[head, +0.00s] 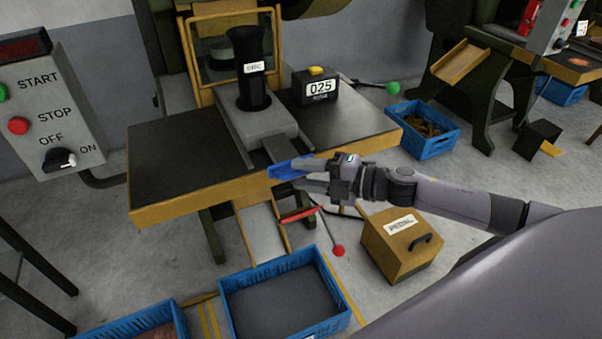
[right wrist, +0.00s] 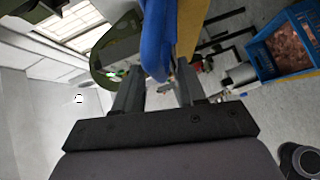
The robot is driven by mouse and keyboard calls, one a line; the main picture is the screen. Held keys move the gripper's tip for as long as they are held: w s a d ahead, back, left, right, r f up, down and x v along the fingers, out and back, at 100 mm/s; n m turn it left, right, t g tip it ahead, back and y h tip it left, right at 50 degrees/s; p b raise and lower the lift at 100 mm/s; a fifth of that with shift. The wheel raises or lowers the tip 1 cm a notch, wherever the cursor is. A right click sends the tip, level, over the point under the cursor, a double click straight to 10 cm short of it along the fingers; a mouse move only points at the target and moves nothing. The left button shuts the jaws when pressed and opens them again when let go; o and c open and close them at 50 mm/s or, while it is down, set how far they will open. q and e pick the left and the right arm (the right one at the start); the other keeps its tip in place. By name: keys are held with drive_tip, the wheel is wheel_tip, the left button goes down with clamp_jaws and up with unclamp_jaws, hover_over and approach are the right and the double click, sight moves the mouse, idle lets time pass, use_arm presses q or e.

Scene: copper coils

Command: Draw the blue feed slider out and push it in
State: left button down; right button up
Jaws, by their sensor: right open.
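The blue feed slider handle (head: 284,170) sits at the front edge of the black-topped press table (head: 165,160), at the end of a grey slide (head: 280,148) that runs back to the feed block. My right gripper (head: 308,176) is open at the handle, coming in from the right. In the right wrist view the blue handle (right wrist: 157,42) stands at the tips of the open right fingers (right wrist: 160,88). I cannot tell whether they touch it. The fingers partly hide the handle in the head view. My left gripper is not in view.
A black feed tube (head: 254,85) and a counter box (head: 319,88) stand on the table. A red-knobbed lever (head: 338,250), a yellow pedal box (head: 400,243) and a blue crate (head: 285,300) are below. A START/STOP control box (head: 50,110) is at left.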

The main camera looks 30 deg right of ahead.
drive_tip(key=shift+v, duration=2.95)
